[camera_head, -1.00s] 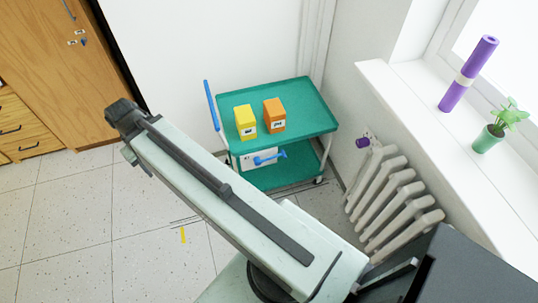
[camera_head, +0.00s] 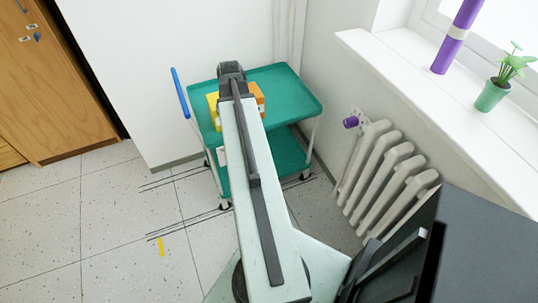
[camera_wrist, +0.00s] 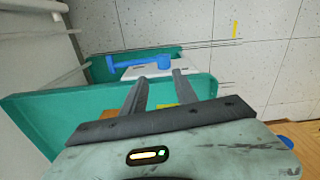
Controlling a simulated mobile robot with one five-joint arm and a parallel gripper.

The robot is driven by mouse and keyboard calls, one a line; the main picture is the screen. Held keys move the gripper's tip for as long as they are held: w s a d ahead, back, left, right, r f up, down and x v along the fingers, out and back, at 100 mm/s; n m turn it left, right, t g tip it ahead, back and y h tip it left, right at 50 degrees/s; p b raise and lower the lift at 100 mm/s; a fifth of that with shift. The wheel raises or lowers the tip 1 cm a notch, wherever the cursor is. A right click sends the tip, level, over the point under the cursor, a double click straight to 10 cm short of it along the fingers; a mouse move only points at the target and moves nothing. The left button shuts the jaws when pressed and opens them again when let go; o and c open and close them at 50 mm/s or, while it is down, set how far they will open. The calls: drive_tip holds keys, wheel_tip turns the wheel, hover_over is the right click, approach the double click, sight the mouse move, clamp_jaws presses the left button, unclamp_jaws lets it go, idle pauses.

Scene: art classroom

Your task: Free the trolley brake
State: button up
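The green two-shelf trolley (camera_head: 287,84) stands by the wall in the head view, and its green top tray shows in the wrist view (camera_wrist: 40,108). The brake looks like a blue lever (camera_wrist: 137,62) lying crosswise on a white plate (camera_wrist: 165,68) on the trolley's near side. My arm hides the lever in the head view; only an edge of the white plate (camera_head: 221,156) shows there. My gripper (camera_wrist: 159,77) is open, with an empty gap between its fingers. It is over the trolley, and its tips appear just short of the lever in the picture; contact cannot be told.
A yellow box (camera_head: 213,101) and an orange box (camera_head: 260,98) stand on the top tray, partly behind my arm. A blue push handle (camera_head: 180,92) rises at the trolley's left. A radiator (camera_head: 385,175) with a purple knob (camera_head: 351,122) is at right.

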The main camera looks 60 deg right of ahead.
drive_tip(key=shift+m, duration=0.7)
drive_tip(key=s+d+f, duration=0.1)
drive_tip(key=s+d, duration=0.1)
drive_tip(key=s, duration=0.1)
drive_tip(key=s+d+f+b, duration=0.1)
drive_tip(key=s+d, duration=0.2)
drive_tip(key=s+d+f+b, duration=0.1)
drive_tip(key=s+d+f, duration=0.1)
drive_tip(key=d, duration=0.1)
drive_tip(key=shift+s, duration=0.4)
wheel_tip(320, 180, down, 8)
drive_tip(key=b, duration=0.8)
drive_tip(key=shift+w+a+r, duration=0.1)
drive_tip(key=shift+w, duration=0.05)
drive_tip(key=shift+r, duration=0.15)
clamp_jaws()
